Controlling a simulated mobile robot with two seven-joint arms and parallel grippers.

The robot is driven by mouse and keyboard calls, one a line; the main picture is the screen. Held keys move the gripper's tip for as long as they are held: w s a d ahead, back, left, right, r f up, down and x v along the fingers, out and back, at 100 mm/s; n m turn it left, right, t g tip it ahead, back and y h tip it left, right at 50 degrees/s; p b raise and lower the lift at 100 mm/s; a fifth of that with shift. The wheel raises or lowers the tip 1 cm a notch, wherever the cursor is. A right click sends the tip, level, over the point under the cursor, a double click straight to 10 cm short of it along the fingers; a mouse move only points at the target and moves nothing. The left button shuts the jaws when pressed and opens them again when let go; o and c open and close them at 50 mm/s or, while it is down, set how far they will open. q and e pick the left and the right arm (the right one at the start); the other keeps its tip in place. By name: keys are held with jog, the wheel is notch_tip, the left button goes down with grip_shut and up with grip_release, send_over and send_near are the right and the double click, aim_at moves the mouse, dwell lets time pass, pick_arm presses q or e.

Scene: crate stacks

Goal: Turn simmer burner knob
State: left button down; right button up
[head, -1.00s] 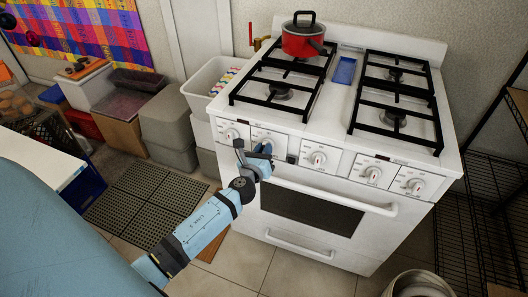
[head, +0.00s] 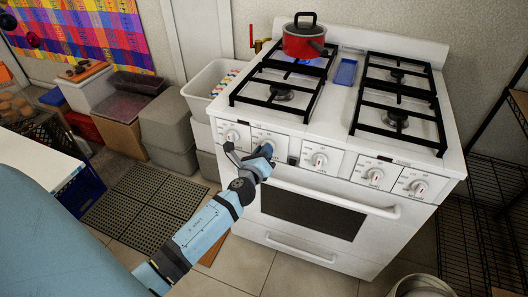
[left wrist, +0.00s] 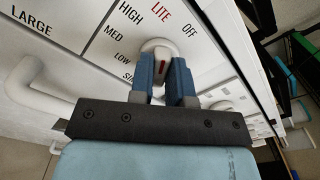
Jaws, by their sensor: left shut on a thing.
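The white stove (head: 290,185) has a row of white knobs along its front panel. My left gripper (head: 262,152) is at the second knob from the left and hides most of it in the head view. In the left wrist view the white knob (left wrist: 155,46) with a red mark sits between the two blue fingers (left wrist: 166,78), which are shut on it. Labels LITE, HIGH, OFF, MED and LOW surround it; a lower label starting "SI" is partly hidden. A blue flame glows under the red pot (head: 303,42). My right gripper is not in view.
Black grates (head: 396,120) cover the stove top, with a blue spoon rest (head: 346,71) between them. The oven handle (head: 335,199) runs just below the knobs. Grey bins (head: 167,122) stand left of the stove. A dark wire rack (head: 490,200) stands at the right.

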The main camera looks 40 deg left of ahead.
pick_arm(q)
jog(key=c, duration=1.1)
grip_release()
jog(key=shift+s, duration=0.1)
jog(key=b+v, duration=0.1)
jog(key=v, duration=1.2)
jog(key=shift+s+d+r, duration=0.1)
jog(key=shift+s+d, duration=0.05)
jog(key=shift+s, duration=0.1)
